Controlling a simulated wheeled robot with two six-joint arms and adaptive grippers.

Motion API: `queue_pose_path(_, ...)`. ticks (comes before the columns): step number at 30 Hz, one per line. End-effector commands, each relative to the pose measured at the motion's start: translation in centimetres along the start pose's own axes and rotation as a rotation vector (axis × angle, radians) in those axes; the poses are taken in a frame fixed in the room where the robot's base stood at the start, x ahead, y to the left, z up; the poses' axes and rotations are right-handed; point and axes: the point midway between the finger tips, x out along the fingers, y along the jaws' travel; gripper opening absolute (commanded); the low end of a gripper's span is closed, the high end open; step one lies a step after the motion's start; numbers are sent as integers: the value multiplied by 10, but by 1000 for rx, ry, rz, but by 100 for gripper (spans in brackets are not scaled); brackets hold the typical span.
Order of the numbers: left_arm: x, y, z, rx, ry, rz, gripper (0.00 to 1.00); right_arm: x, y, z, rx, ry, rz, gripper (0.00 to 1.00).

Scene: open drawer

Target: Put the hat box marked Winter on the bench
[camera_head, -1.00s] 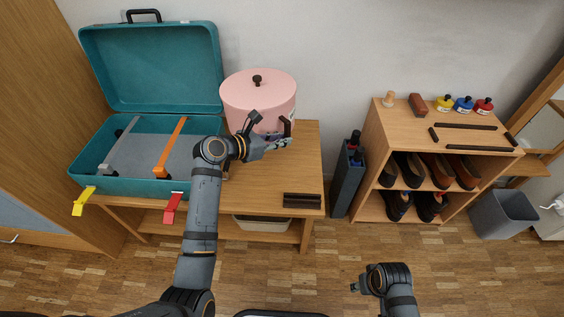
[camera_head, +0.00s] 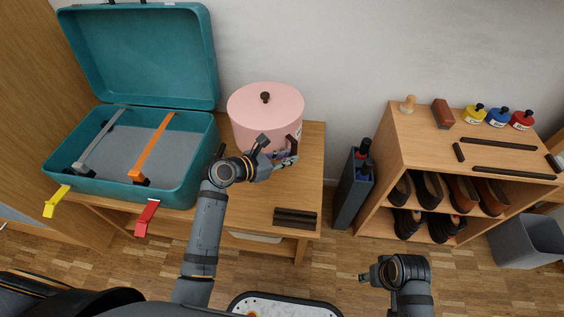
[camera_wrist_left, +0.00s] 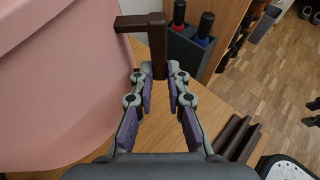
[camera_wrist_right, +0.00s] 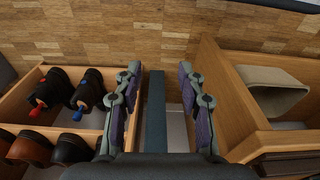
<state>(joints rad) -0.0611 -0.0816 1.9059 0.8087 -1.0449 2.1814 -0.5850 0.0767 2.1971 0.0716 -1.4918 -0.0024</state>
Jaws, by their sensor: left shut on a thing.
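The pink round hat box (camera_head: 262,112) with a dark lid knob stands at the back of the wooden bench (camera_head: 252,205), right of the suitcase. A small pale label shows at its right edge, partly hidden; I cannot read it. My left gripper (camera_head: 290,158) is at the box's front right, shut on its dark brown handle. In the left wrist view the handle (camera_wrist_left: 158,45) stands between the fingertips, with the pink wall (camera_wrist_left: 60,90) on the left. My right gripper (camera_head: 366,277) is low over the floor, open and empty; its parted fingers show in the right wrist view (camera_wrist_right: 158,75).
An open teal suitcase (camera_head: 180,185) with straps fills the bench's left. Dark bars (camera_head: 295,218) lie at the bench's front right. A dark holder (camera_head: 352,190) stands between bench and shoe rack (camera_head: 425,145). A grey bin (camera_head: 525,243) is at far right.

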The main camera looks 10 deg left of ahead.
Motion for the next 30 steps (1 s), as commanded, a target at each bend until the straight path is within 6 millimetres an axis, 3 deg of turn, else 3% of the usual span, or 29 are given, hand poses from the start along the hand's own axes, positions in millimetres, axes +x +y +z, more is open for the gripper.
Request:
queue_pose_path(3, 11, 0, -27, 0, 2, 1, 0, 5, -6, 2, -5, 33, -18, 40)
queue_pose_path(7, 20, 0, -49, 0, 1, 1, 0, 21, -11, -1, -4, 98, -40, 40)
queue_pose_path(14, 24, 0, -58, 2, 0, 1, 0, 26, -14, -4, -3, 140, -52, 40)
queue_pose_path(20, 37, 0, -88, 1, 1, 2, 0, 47, -20, -6, 4, 220, -77, 40)
queue_pose_path(27, 37, 0, -89, 0, 0, 1, 0, 46, -21, -8, 6, 241, -81, 40)
queue_pose_path(28, 38, -1, -91, -3, 3, 0, 16, 46, -21, -8, 6, 241, -81, 40)
queue_pose_path(30, 38, -1, -91, -3, 3, 0, 25, 46, -21, -8, 6, 241, -81, 40)
